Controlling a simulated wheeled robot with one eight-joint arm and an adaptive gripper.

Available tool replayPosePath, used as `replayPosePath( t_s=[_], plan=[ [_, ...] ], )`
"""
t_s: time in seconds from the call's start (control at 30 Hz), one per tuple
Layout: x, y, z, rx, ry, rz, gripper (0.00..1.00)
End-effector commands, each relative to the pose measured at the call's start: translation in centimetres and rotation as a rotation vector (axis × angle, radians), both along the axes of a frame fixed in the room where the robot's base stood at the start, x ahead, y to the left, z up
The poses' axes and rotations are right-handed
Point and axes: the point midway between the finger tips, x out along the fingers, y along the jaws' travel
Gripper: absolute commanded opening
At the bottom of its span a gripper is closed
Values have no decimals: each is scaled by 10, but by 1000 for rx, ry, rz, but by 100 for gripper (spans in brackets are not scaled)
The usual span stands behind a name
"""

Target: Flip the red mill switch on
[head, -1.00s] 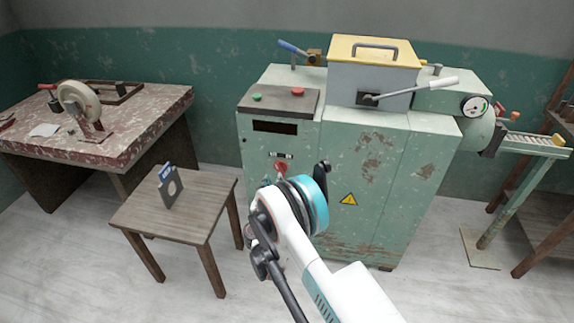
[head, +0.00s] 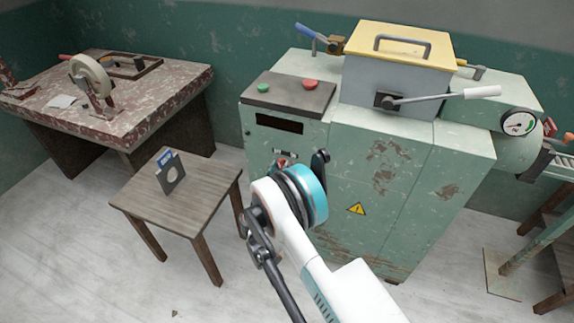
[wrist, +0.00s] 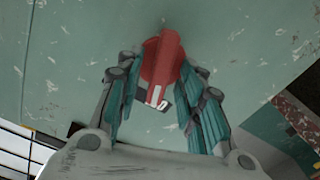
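The red mill switch (wrist: 161,62) is a red knob with a raised bar on the green machine front, in the upper middle of the wrist view. A small pale-marked plate (wrist: 158,98) shows just below it. My gripper (wrist: 160,103) is open, its teal-padded fingers apart on the left and right of the switch. I cannot tell whether either finger touches it. In the head view a bit of the red switch (head: 282,163) shows below a small label, partly covered by my arm. The gripper is mostly hidden there behind my wrist.
The green mill cabinet (head: 385,215) has green and red buttons on top and a white-handled lever (head: 450,97). A wooden stool (head: 190,205) with a small card-like object (head: 170,172) stands to the left. A worn table (head: 150,110) holds a wheel. Floor at front left is clear.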

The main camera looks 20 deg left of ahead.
Motion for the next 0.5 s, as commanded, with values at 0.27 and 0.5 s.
replayPosePath(
  t_s=[0.27,0.5],
  plan=[
    [-1,1,0,0,0,0,35],
    [-1,1,0,0,0,0,0]
  ],
)
